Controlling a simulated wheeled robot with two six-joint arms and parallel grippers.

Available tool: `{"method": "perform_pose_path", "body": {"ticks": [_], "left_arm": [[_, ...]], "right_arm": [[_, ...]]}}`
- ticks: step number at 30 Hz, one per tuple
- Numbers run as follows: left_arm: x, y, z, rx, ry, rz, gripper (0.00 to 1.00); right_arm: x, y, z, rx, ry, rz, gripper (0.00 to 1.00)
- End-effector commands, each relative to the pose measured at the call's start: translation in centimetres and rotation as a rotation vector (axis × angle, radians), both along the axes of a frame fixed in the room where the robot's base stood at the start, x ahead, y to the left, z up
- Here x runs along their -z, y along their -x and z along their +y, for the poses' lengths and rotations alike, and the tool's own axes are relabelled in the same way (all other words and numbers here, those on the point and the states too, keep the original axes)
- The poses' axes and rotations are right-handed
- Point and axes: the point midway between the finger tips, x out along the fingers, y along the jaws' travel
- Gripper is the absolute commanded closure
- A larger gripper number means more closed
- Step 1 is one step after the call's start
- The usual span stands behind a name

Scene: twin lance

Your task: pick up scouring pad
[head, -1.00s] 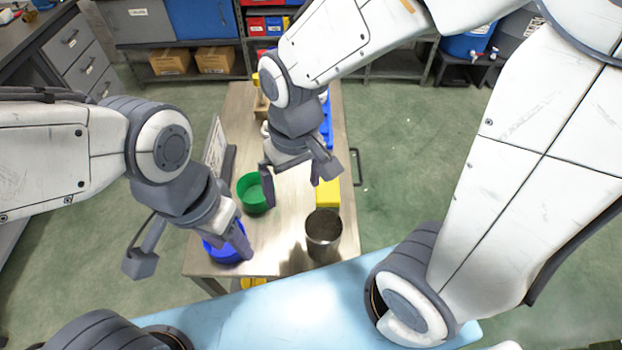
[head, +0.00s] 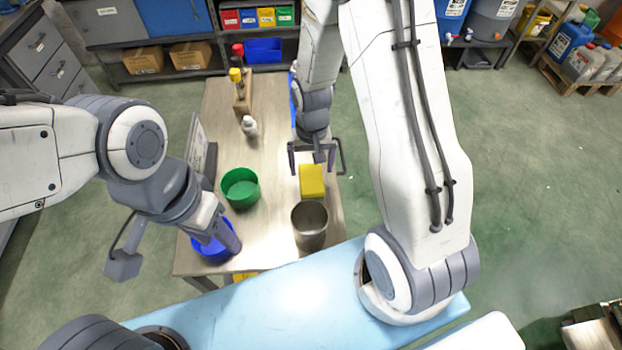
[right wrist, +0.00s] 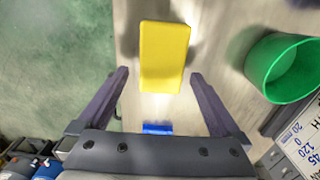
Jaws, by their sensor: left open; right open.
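The yellow scouring pad (head: 311,180) is a block lying on the metal-topped table, near its right edge and behind the metal cup. In the right wrist view the pad (right wrist: 164,57) lies ahead of the fingers, roughly centred between them. My right gripper (head: 312,164) is open and empty, just beyond the pad in the head view; its fingers also show in the right wrist view (right wrist: 160,76). I cannot tell its exact height above the table. My left gripper (head: 178,252) is open, with one finger over the blue bowl (head: 207,249) at the table's front left.
A metal cup (head: 310,230) stands in front of the pad. A green bowl (head: 240,188) is to its left. A white bottle (head: 249,127) and a wooden rack (head: 242,103) with bottles stand farther back. A sign (head: 197,143) stands at the left edge. The table's middle is clear.

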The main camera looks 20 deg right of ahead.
Motion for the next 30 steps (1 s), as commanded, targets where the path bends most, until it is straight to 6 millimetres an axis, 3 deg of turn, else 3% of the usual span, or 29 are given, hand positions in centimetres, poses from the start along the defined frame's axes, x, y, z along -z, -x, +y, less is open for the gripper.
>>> {"method": "perform_pose_path", "body": {"ticks": [7, 16, 17, 21, 24, 30], "left_arm": [[-0.8, 0.0, 0.0, 0.000, 0.000, 0.000, 0.50], [-0.8, 0.0, 0.0, 0.000, 0.000, 0.000, 0.50], [-0.8, 0.0, 0.0, 0.000, 0.000, 0.000, 0.50], [-0.8, 0.0, 0.0, 0.000, 0.000, 0.000, 0.50], [-0.8, 0.0, 0.0, 0.000, 0.000, 0.000, 0.50], [-0.8, 0.0, 0.0, 0.000, 0.000, 0.000, 0.50]], "right_arm": [[3.1, 0.0, 0.2, -0.001, 0.000, 0.002, 0.00], [3.7, 0.0, 0.2, -0.001, 0.000, -0.001, 0.00], [3.7, 0.0, 0.2, -0.001, 0.000, 0.000, 0.04], [3.7, 0.0, 0.2, -0.001, 0.000, 0.000, 0.57], [3.6, 0.0, 0.2, -0.001, 0.000, 0.000, 0.87], [3.6, 0.0, 0.2, -0.001, 0.000, 0.000, 0.87]]}}
